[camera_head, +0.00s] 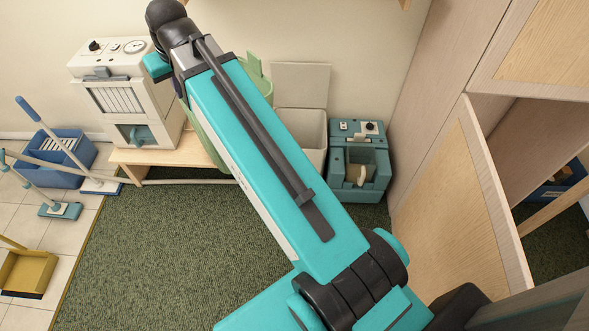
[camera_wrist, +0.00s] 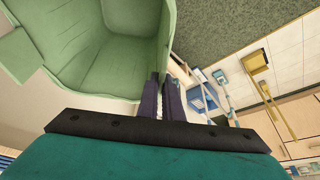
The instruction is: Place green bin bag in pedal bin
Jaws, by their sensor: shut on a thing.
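The green bin bag (camera_head: 262,84) looks like an open, stiff-walled green container. In the head view my arm covers its middle, and it shows on both sides of the arm, left of the pedal bin. In the wrist view the bag (camera_wrist: 100,62) fills the upper left with its hollow inside visible. My gripper (camera_wrist: 163,92) is shut on its edge with two dark fingers. The gripper is hidden in the head view. The pale grey pedal bin (camera_head: 312,130) stands on the carpet by the wall, its lid (camera_head: 300,86) raised. My arm hides its left part.
A low wooden bench (camera_head: 165,160) bears a white machine (camera_head: 118,95). A teal box-like unit (camera_head: 358,165) stands right of the bin. A wooden cabinet door (camera_head: 465,200) hangs open at right. A blue bucket (camera_head: 58,155) and mops stand left. Green carpet (camera_head: 150,240) is clear in front.

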